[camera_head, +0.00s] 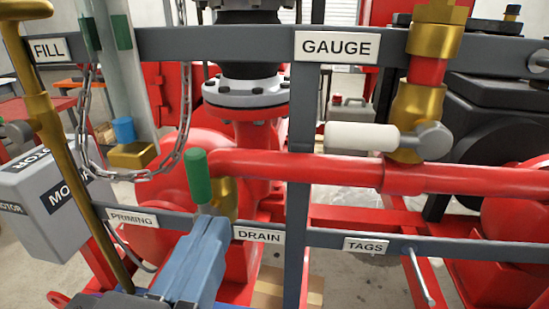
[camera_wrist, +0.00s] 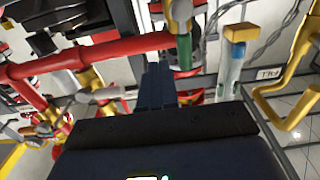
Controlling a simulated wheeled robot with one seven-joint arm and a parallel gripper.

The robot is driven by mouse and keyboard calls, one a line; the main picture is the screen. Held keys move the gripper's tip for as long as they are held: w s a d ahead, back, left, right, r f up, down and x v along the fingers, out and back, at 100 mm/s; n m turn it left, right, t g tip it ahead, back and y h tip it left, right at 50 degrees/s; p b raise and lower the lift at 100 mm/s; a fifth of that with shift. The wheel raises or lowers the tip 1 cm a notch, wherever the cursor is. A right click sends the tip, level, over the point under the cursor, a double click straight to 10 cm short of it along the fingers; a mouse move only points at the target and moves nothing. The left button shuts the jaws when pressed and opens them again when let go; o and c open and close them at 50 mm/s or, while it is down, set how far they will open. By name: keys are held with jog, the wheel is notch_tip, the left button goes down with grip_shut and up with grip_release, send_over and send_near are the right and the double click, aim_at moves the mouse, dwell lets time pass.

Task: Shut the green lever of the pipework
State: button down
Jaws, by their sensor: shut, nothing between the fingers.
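The green lever (camera_head: 197,177) stands nearly upright on the brass drain valve (camera_head: 224,198), just left of the red horizontal pipe. It also shows in the wrist view (camera_wrist: 184,52), just right of my fingertips. My gripper (camera_head: 212,222) comes up from the bottom in the head view, with its blue-grey fingers shut and empty. The fingertips are just below the green lever's lower end in that view and partly cover the valve's base. In the wrist view my fingers (camera_wrist: 158,70) point up beside the lever; I cannot tell whether they touch it.
A white-handled lever (camera_head: 360,137) lies level on the brass GAUGE valve at the right. The red pipe (camera_head: 290,166) and dark frame post (camera_head: 300,120) stand right of the green lever. A chain (camera_head: 88,130) hangs at the left, near the brass FILL pipe (camera_head: 50,125).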

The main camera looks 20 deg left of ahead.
aim_at(198, 180)
jog(key=shift+p+x, duration=0.3)
jog(key=shift+x, duration=3.2)
jog(key=shift+s+a+r+p, duration=0.25)
jog(key=shift+a+r+p, duration=0.15)
jog(key=shift+a, duration=0.35)
jog(key=shift+s+a+r, duration=0.15)
jog(key=shift+s+a, duration=0.05)
jog(key=shift+a, duration=0.55)
jog(key=s+a+f+b, duration=0.1)
jog(key=a+f+b, duration=0.2)
jog(key=a+b, duration=0.1)
jog(key=shift+s+a+f, duration=0.15)
jog(key=shift+a, duration=0.65)
jog(key=r+v, duration=0.1)
jog(key=v, duration=0.8)
